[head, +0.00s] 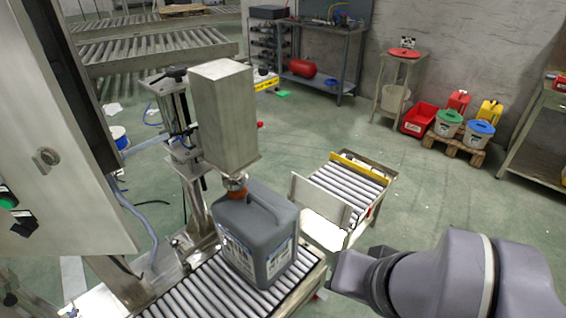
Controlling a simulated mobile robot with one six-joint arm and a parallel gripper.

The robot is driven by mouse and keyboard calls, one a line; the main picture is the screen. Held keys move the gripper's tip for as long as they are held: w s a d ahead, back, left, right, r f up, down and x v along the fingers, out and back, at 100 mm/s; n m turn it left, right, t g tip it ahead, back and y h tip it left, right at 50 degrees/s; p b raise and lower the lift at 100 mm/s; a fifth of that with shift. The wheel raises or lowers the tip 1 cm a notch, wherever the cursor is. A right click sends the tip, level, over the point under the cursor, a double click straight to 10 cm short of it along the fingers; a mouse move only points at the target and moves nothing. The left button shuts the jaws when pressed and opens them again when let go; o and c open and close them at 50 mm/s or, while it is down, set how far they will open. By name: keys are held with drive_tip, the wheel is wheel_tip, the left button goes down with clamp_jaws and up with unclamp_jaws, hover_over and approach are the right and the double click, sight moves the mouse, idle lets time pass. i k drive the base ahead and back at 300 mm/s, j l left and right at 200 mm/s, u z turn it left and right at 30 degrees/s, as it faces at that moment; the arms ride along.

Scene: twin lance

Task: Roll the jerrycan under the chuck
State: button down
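A grey jerrycan (257,240) with a white and blue label stands upright on the roller conveyor (210,287) at bottom centre. An orange cap or ring (236,185) shows at its top left, directly below the tall steel head (223,115). The chuck itself is mostly hidden inside or behind that head, so I cannot tell whether it touches the cap. My purple-grey arm enters from the lower right. Its dark end (352,273) is right of the jerrycan and appears apart from it. I cannot make out fingers or anything held there.
A steel cabinet (60,130) stands close at left. A short roller section (345,187) with a yellow bar and an upright plate lies right of the jerrycan. Red, yellow, green and blue containers sit by the right wall. Green floor between is mostly clear.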

sight(257, 232)
drive_tip(key=i+l+u, duration=0.1)
drive_tip(key=i+l, duration=0.2)
drive_tip(key=i+l+u, duration=0.1)
drive_tip(key=i+l, duration=0.2)
drive_tip(key=i+l+u, duration=0.1)
drive_tip(key=i+l, duration=0.15)
drive_tip(key=l, duration=0.2)
drive_tip(key=i+l+u, duration=0.1)
drive_tip(key=i+l, duration=0.15)
drive_tip(key=l, duration=0.15)
drive_tip(key=i+l+u, duration=0.1)
drive_tip(key=i+l, duration=0.15)
drive_tip(key=l, duration=0.2)
